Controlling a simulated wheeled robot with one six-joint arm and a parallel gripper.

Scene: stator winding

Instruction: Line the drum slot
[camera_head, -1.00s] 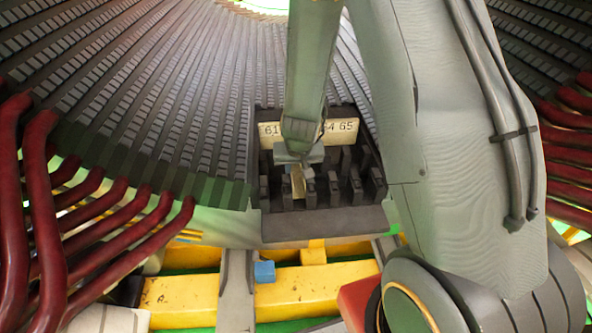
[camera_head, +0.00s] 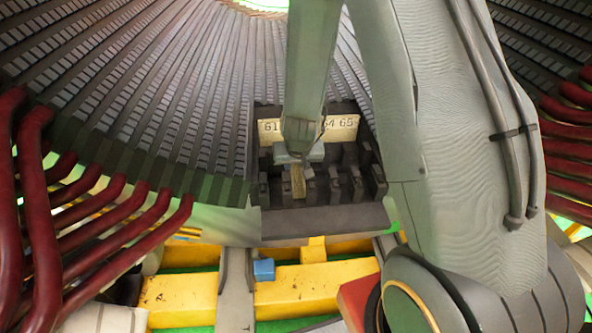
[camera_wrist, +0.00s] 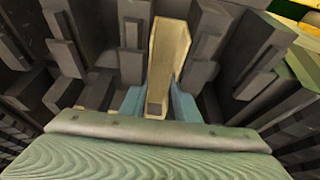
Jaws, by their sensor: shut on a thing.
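The liner is a tan, folded, channel-like strip. In the wrist view the liner (camera_wrist: 170,50) stands out beyond my fingers, between dark upright blocks. My gripper (camera_wrist: 160,105) has blue-grey fingers shut on its near end. In the head view my gripper (camera_head: 298,158) is over the dark numbered rack, and the liner (camera_head: 298,181) shows just below it. The drum (camera_head: 150,100) has long ribbed slots and curves behind the rack. Whether the liner touches the rack is unclear.
The dark rack (camera_head: 325,222) has several upright posts and a label plate (camera_head: 341,129) reading 61, 64 and 65, partly hidden by my arm. Dark red bars (camera_head: 110,235) fan out at left, more at right. A yellow beam (camera_head: 310,290) carries a small blue block (camera_head: 264,270).

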